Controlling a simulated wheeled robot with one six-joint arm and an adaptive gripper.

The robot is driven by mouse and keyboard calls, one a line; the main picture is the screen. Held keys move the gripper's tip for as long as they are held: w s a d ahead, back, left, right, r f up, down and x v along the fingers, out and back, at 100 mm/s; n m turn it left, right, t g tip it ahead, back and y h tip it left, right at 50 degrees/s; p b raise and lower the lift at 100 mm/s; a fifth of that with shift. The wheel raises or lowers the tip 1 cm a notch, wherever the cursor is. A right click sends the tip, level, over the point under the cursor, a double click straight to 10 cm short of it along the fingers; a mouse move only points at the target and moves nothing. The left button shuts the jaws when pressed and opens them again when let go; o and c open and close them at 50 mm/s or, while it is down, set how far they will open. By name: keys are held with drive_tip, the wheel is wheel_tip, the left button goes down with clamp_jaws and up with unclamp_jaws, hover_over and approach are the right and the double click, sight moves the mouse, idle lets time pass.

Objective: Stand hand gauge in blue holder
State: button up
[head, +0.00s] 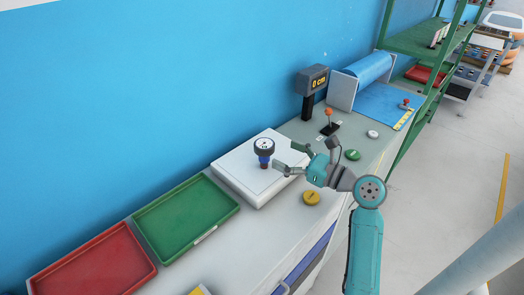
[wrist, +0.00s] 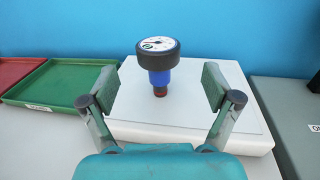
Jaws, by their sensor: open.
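The hand gauge (head: 264,146) has a round black head with a white dial and stands upright on a white board. In the wrist view the gauge (wrist: 157,47) shows a blue section (wrist: 160,77) below the head and a dark red foot on the board. I cannot tell whether this blue section is the blue holder or part of the gauge; no separate blue holder is clear. My gripper (head: 291,158) is open and empty, to the right of the gauge in the head view. In the wrist view my gripper (wrist: 160,90) has its fingers spread, with the gauge centred beyond them.
The white board (head: 237,176) lies on a long grey bench. Green (head: 185,218) and red (head: 95,265) trays lie left. A display reading "0 cm" (head: 313,80), a red-topped lever (head: 328,118), a green button (head: 352,155) and a yellow button (head: 312,198) are nearby. A blue roll (head: 367,70) stands farther back.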

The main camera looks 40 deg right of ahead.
sight(264, 143)
drive_tip(key=shift+w+a+r, duration=0.1)
drive_tip(key=shift+w+a, duration=0.2)
drive_tip(key=shift+w, duration=0.9)
drive_tip(key=shift+w+a, duration=0.25)
drive_tip(key=shift+w, duration=0.95)
drive_tip(key=shift+w+a+r, duration=0.1)
drive_tip(key=shift+w+a, duration=0.2)
drive_tip(key=shift+w, duration=0.9)
drive_tip(key=c, duration=1.5)
drive_tip(key=shift+o, duration=0.2)
wheel_tip(264, 143, up, 10)
